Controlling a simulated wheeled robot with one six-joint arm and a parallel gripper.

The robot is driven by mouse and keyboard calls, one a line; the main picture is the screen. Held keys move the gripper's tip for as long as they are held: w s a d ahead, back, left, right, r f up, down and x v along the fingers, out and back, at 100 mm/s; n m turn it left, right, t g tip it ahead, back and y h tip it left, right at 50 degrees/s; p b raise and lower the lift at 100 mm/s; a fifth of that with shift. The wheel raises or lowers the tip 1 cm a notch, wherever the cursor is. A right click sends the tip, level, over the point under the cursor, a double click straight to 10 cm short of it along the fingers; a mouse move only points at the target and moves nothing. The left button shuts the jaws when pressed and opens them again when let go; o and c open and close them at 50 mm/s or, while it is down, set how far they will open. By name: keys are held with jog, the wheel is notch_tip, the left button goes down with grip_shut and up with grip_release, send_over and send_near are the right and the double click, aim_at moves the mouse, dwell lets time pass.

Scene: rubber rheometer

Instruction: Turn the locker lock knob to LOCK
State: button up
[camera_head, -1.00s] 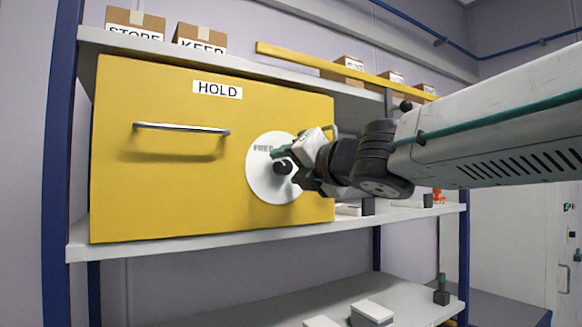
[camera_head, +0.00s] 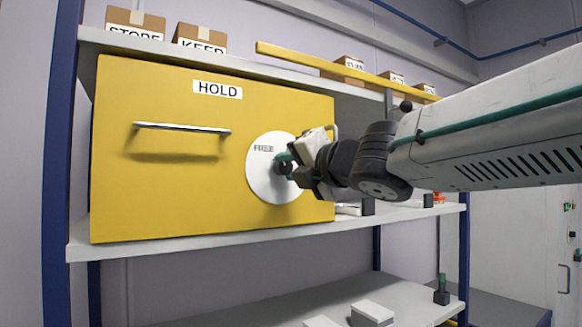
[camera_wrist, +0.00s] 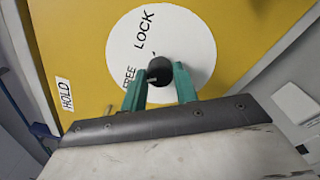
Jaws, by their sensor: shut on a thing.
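The yellow locker (camera_head: 180,190) stands on the grey shelf with a HOLD label on its front. Its white round dial (camera_head: 262,180) is at the right of the front. In the wrist view the dial (camera_wrist: 195,40) reads LOCK at the top and FREE at the left. The dark lock knob (camera_wrist: 160,68) is at the dial's centre, and its small pointer mark is on the side toward FREE. My gripper (camera_wrist: 160,80) has its green fingers on either side of the knob, shut on it. In the head view my gripper (camera_head: 284,164) hides most of the knob.
A silver bar handle (camera_head: 182,128) juts from the locker front, left of the dial. Blocks (camera_head: 371,312) lie on the lower shelf. The space before the locker's left part is clear.

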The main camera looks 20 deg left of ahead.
jog(key=m, duration=0.4)
jog(key=shift+f, duration=0.1)
jog(key=m, duration=0.4)
jog(key=m+t, duration=0.1)
jog(key=m, duration=0.4)
jog(key=shift+f, duration=0.1)
jog(key=shift+m+h, duration=0.3)
jog(key=shift+m, duration=1.7)
jog(key=o, duration=1)
jog(key=shift+c, duration=0.2)
jog(key=shift+s, duration=0.1)
jog(key=v, duration=0.7)
jog(key=shift+s+d, duration=0.15)
jog(key=shift+d, duration=0.1)
